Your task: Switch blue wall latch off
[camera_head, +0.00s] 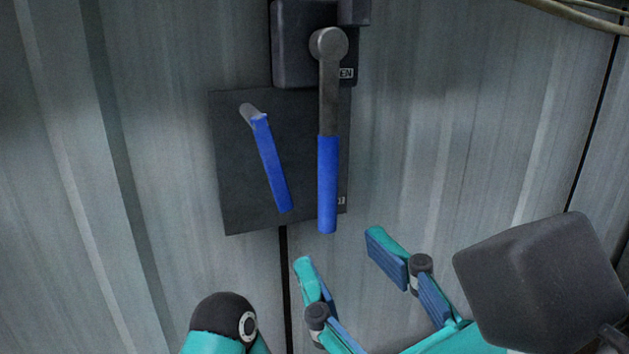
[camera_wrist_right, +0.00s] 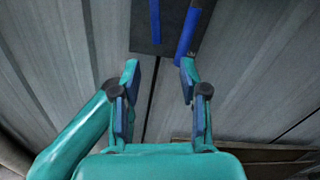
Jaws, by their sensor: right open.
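A long wall lever with a grey arm and a blue grip (camera_head: 327,185) hangs from a round pivot on a dark box (camera_head: 290,45). Its grip points straight down. A shorter blue handle (camera_head: 271,165) stands out from a dark plate (camera_head: 235,205) to its left, slanting down to the right. I cannot tell which one is the named latch. My right gripper (camera_head: 339,249) is open and empty just below the long lever's grip in the picture. In the right wrist view the long grip (camera_wrist_right: 188,38) shows beyond the right fingertip, and the shorter handle (camera_wrist_right: 155,20) is at the top.
The wall is ribbed grey metal (camera_head: 480,130), with a dark vertical seam below the plate. A small label (camera_head: 346,73) shows beside the lever arm, partly hidden. Cables (camera_head: 575,10) run across the top right. Bare wall lies on both sides of the plate.

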